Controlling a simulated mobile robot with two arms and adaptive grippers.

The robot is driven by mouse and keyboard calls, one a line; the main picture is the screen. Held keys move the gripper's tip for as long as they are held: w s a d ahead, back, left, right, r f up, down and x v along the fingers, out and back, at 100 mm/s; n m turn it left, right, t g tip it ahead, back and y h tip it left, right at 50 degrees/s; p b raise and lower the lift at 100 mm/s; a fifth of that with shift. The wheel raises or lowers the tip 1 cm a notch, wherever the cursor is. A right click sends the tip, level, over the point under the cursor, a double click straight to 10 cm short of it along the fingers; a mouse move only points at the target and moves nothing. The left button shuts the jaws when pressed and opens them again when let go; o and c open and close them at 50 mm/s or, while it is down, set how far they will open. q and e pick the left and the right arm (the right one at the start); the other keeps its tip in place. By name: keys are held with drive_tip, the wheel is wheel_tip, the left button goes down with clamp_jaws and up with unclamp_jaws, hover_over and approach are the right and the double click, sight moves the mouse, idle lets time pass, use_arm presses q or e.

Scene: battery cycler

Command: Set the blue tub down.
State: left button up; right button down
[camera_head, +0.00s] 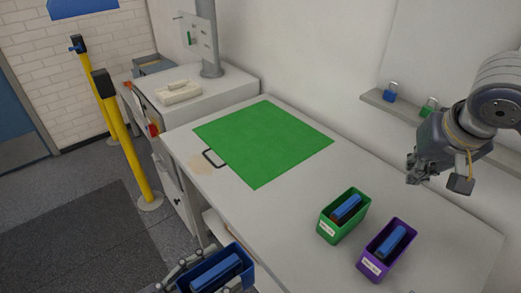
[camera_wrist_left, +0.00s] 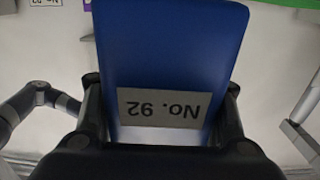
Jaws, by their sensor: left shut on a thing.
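The blue tub (camera_head: 243,268) is at the bottom of the head view, in front of the table's near edge, with a blue block (camera_head: 216,271) inside. In the left wrist view the tub (camera_wrist_left: 170,50) fills the middle, its label "No. 92" appearing upside down. My left gripper (camera_head: 212,277) is shut on it, one finger on each side in the wrist view (camera_wrist_left: 163,112). My right gripper (camera_head: 418,170) hangs above the table's right part, apart from everything; its finger opening is unclear.
A green tub (camera_head: 330,232) and a purple tub (camera_head: 376,268), each holding a blue block, stand at the right. Padlocks (camera_head: 390,92) sit on the wall ledge.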

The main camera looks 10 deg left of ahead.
use_arm(q)
drive_tip(key=shift+r, duration=0.1)
drive_tip(key=w+a+f+n+t+y, duration=0.1)
drive_tip(key=w+a+n+t+y, duration=0.2)
drive_tip(key=w+n+y, duration=0.4)
drive_tip(key=shift+w+a+f+n+t+y, duration=0.3)
drive_tip(key=shift+a+y, duration=0.6)
drive_tip(key=shift+y, duration=1.1)
drive_tip(key=shift+s, duration=0.1)
